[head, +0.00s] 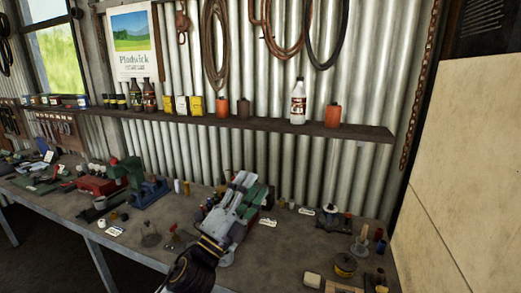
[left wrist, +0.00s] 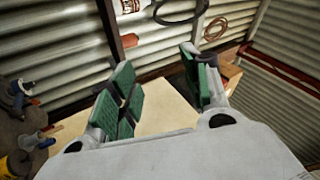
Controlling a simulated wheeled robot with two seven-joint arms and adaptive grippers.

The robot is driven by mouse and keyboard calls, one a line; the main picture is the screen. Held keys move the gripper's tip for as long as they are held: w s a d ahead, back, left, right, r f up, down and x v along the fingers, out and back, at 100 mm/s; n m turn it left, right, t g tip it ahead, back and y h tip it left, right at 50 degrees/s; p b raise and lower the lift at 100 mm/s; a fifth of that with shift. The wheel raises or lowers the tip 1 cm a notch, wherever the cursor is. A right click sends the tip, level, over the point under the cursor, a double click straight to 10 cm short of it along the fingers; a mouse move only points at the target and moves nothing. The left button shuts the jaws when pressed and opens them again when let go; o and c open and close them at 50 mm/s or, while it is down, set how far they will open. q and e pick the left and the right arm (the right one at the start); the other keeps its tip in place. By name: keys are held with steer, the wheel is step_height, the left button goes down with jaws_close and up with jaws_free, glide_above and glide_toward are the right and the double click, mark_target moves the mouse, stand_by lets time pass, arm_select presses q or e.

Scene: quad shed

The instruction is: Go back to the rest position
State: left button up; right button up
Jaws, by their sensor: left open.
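My left gripper (head: 258,194) reaches over the workbench from the bottom of the head view, pointing away toward the corrugated wall. In the left wrist view, its two green-padded fingers (left wrist: 160,95) stand apart with nothing between them. In the head view the gripper covers part of the bench top and some small items behind it. My right gripper does not show in either view.
The workbench (head: 290,250) holds a green and blue vise (head: 135,185), a red box (head: 100,187) and many small items. A shelf (head: 250,123) with bottles and cans runs along the wall above. A pale panel (head: 460,170) stands at the right.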

arm_select(q)
steer(key=a+f+n+g+y, duration=0.2)
steer(key=a+f+n+y, duration=0.55)
steer(key=f, duration=0.35)
steer(key=a+f+n+g+y, duration=0.3)
steer(key=a+f+n+y, duration=0.4)
steer(key=f+n, duration=0.3)
steer(key=s+a+f+n+g, duration=0.25)
steer(key=s+f+g, duration=0.35)
steer(key=s+f, duration=0.45)
steer(key=s+a+f+n+g, duration=0.25)
steer(key=s+f+g, duration=0.25)
steer(key=s+f, duration=0.6)
steer(key=s+f+g, duration=0.1)
steer(key=s+f, duration=0.1)
steer(key=f, duration=1.4)
steer(key=s+f, duration=0.2)
steer(key=f, duration=1.4)
steer(key=s+a+f, duration=0.2)
steer(key=s+f, duration=0.7)
steer(key=s, duration=0.2)
steer(key=s+a+f+m+g, duration=0.1)
steer(key=s+a+f, duration=0.1)
steer(key=s+f, duration=0.8)
steer(key=shift+s+a+g, duration=0.15)
steer(key=shift+s+g, duration=0.15)
steer(key=shift+s, duration=0.15)
